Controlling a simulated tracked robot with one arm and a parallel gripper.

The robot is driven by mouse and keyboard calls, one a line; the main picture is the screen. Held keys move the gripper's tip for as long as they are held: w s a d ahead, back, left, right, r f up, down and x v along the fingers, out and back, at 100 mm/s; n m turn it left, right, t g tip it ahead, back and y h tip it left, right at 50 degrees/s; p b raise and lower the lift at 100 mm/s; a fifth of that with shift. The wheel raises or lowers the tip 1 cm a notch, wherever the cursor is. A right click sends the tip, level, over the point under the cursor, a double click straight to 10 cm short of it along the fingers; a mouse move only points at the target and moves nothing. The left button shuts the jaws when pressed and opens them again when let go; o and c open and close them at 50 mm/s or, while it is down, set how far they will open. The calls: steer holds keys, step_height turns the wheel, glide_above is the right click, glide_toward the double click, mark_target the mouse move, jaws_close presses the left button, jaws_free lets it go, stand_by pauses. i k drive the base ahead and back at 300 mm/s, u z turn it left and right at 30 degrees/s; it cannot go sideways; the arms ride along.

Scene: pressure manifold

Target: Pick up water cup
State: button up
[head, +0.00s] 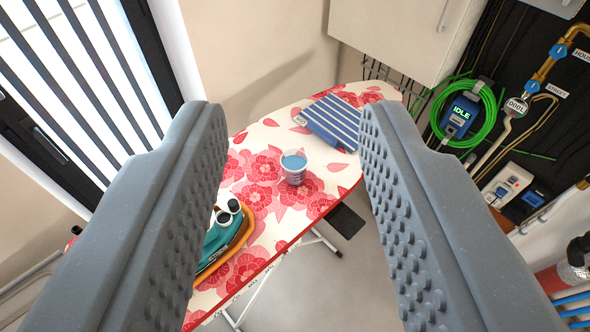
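The water cup (294,168) is a small clear cup with blue liquid. It stands upright on a floral ironing board (268,140). My gripper (290,130) is open, with its two grey studded fingers wide apart on the left and right of the picture. The cup shows in the gap between the fingers, farther off than they are. Nothing is between the fingers and they do not touch the cup.
A teal iron (217,236) lies at the board's near left, partly behind my left finger. A blue striped folded cloth (340,122) lies behind the cup. At right, a dark panel holds a green hose (488,112), pipes and a blue device (459,116) reading IDLE.

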mark_target(294, 162)
steer(key=u, duration=2.65)
steer(key=k, duration=1.25)
steer(key=z, duration=2.3)
steer(key=i, duration=0.95)
steer(key=z, duration=0.1)
